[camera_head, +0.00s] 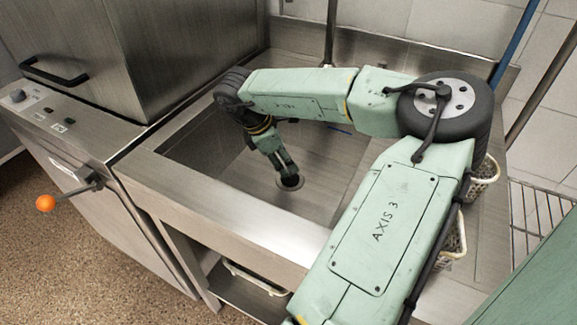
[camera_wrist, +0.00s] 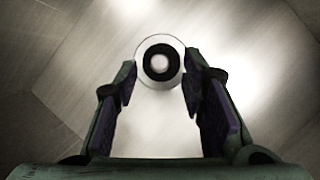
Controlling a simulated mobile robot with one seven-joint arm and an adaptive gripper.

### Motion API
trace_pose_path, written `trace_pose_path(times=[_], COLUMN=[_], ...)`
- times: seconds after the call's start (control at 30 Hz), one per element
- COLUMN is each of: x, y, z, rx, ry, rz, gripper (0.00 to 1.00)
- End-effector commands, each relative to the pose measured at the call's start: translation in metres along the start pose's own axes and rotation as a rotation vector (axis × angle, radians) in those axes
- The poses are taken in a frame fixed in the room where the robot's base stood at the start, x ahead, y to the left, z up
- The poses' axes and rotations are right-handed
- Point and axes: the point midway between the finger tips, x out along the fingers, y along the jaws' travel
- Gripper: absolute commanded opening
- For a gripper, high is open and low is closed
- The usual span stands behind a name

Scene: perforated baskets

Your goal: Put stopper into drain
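In the wrist view a round black stopper (camera_wrist: 149,72) with a pale centre appears inside the drain's pale metal ring (camera_wrist: 138,54). In the head view the drain ring (camera_head: 299,187) is in the floor of the sink, with a dark round shape in it that looks like the stopper (camera_head: 291,182). My gripper (camera_wrist: 160,76) is open, one finger on each side of the stopper, with a gap on both sides. In the head view my gripper (camera_head: 286,171) points down right over the drain. Whether the stopper is fully seated cannot be told.
The steel sink basin (camera_head: 215,165) has sloping walls and a raised front rim (camera_head: 225,215) around my gripper. A steel machine with an orange-knobbed lever (camera_head: 46,203) stands at left. Perforated white baskets (camera_head: 484,180) are at right, partly hidden by my arm.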

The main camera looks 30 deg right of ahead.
Motion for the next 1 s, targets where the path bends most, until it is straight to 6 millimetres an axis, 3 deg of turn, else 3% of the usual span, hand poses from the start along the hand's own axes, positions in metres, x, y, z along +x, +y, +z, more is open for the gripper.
trace_pose_path(times=[0.2, 0.4, 0.9, 1.0], x=[-0.048, -0.078, -0.088, -0.104], y=[0.001, 0.001, 0.001, 0.009], z=[0.000, 0.000, -0.001, -0.019], rx=[0.001, 0.001, -0.001, -0.023], ry=[-0.002, -0.002, 0.003, 0.064], rz=[0.003, 0.001, 0.001, 0.040], gripper=[0.37, 0.37, 0.37, 0.37])
